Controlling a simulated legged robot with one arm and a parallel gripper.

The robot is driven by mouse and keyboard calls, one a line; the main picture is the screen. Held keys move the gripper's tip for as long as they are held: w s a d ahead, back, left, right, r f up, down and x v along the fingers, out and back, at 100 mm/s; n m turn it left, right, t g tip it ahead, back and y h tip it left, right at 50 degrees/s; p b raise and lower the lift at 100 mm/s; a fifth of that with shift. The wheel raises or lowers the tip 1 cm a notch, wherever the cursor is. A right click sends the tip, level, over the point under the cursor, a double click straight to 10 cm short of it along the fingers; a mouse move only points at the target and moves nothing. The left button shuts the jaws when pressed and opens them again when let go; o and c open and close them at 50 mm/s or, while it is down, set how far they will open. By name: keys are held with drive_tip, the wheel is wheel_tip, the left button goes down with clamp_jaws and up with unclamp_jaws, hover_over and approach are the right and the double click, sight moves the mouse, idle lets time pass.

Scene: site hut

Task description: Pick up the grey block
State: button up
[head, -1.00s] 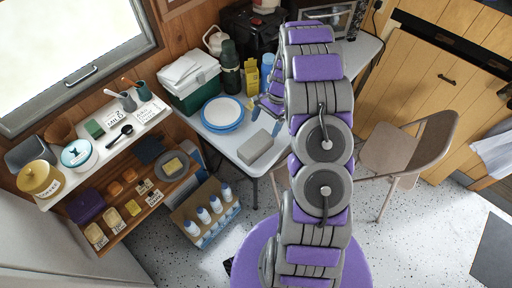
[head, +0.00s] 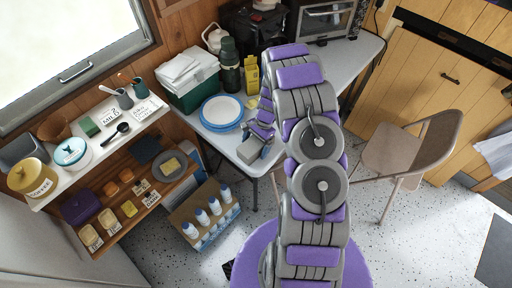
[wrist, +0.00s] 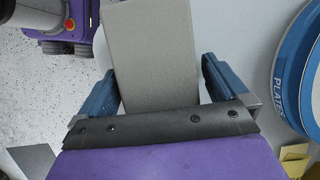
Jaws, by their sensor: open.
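The grey block (head: 240,150) lies on the white table (head: 222,141) near its front left corner, partly hidden by my gripper (head: 262,147) in the head view. In the wrist view the block (wrist: 153,52) extends from the top edge down between the two blue fingers of my gripper (wrist: 158,82). The fingers are open, one on each side of the block, with a visible gap at the right finger. The block's near end is hidden behind the dark gripper plate. I cannot tell whether the left finger touches it.
A blue-rimmed plate stack (head: 222,112) stands close behind the block; it also shows at the right in the wrist view (wrist: 290,75). A green cooler (head: 195,88), flask (head: 229,68) and yellow container (head: 251,72) stand farther back. A folding chair (head: 400,150) is at the right.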

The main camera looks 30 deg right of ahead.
drive_tip(key=shift+a+f, duration=0.15)
drive_tip(key=shift+f, duration=0.15)
clamp_jaws()
idle(0.8)
